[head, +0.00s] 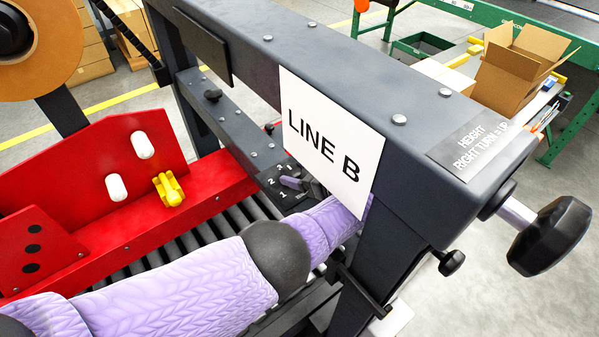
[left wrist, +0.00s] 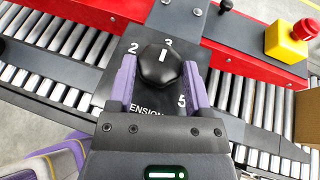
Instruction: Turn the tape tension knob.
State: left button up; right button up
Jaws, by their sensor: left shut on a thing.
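The tape tension knob (left wrist: 155,76) is black and faceted, on a dark plate (left wrist: 116,88) with white numbers and a partly covered "TENSION" label. Its white mark points up, close to the 3; 2 and 5 also show. My left gripper (left wrist: 160,72) is shut on the knob, one purple finger against each side. In the head view the left gripper (head: 291,183) is small, low beside the dial plate, partly behind the "LINE B" sign (head: 325,137). My right gripper is not in view.
A dark beam (head: 330,62) passes above my left forearm, with a black height knob (head: 550,236) at its right end. A red guard (head: 130,215) and rollers lie to the left. A yellow box with a red button (left wrist: 286,44) stands near the dial.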

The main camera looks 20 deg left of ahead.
pick_arm(q)
jog(key=shift+r, duration=0.15)
jog(key=o, duration=1.3)
jog(key=shift+a, duration=0.1)
